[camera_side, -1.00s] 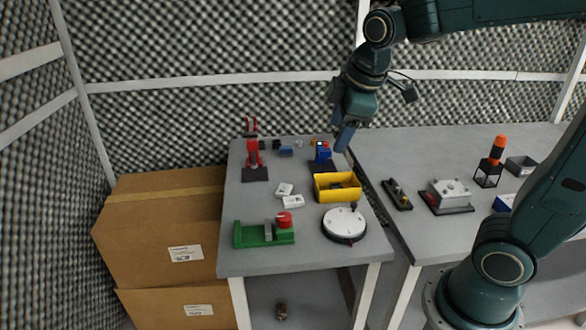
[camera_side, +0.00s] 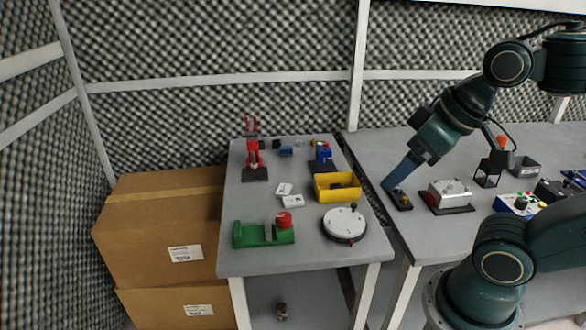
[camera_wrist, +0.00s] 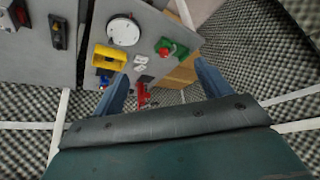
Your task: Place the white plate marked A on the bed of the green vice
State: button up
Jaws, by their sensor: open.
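Two small white plates lie on the left table in the side view, one (camera_side: 284,189) behind the other (camera_side: 292,201). Their marks are too small to read, so I cannot tell which is A. The green vice (camera_side: 250,236) stands at the table's front left, with a red part at its right end and a bare bed. In the wrist view the plates (camera_wrist: 140,62) and the green vice (camera_wrist: 165,48) show beyond the fingers. My gripper (camera_side: 390,186) is over the right table's left edge, near a small dark device, away from plates and vice. Its fingers (camera_wrist: 165,85) are apart and empty.
A yellow bin (camera_side: 337,193) stands right of the plates, with a round white turntable (camera_side: 344,223) in front of it. A red stand (camera_side: 254,160) is behind. A metal box (camera_side: 449,193) and a black holder (camera_side: 489,172) stand on the right table. A gap separates the tables.

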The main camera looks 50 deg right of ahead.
jog(key=shift+w, duration=0.1)
jog(key=w+d+f+n+g, duration=0.1)
jog(key=w+d, duration=0.2)
jog(key=w, duration=0.7)
jog(key=w+d+n, duration=0.2)
jog(key=w, duration=0.7)
jog(key=w+d+f+n+y, duration=0.1)
jog(key=w+d+f, duration=1.1)
jog(key=w+f, duration=0.2)
jog(key=shift+w+d+f+n+y, duration=0.2)
jog(key=shift+f+n+y, duration=0.15)
jog(key=shift+f, duration=0.3)
jog(key=shift+f+g, duration=0.1)
jog(key=shift+g, duration=0.2)
send_over(290, 189)
jog(key=shift+s+f, duration=0.1)
jog(key=shift+f, duration=3.75)
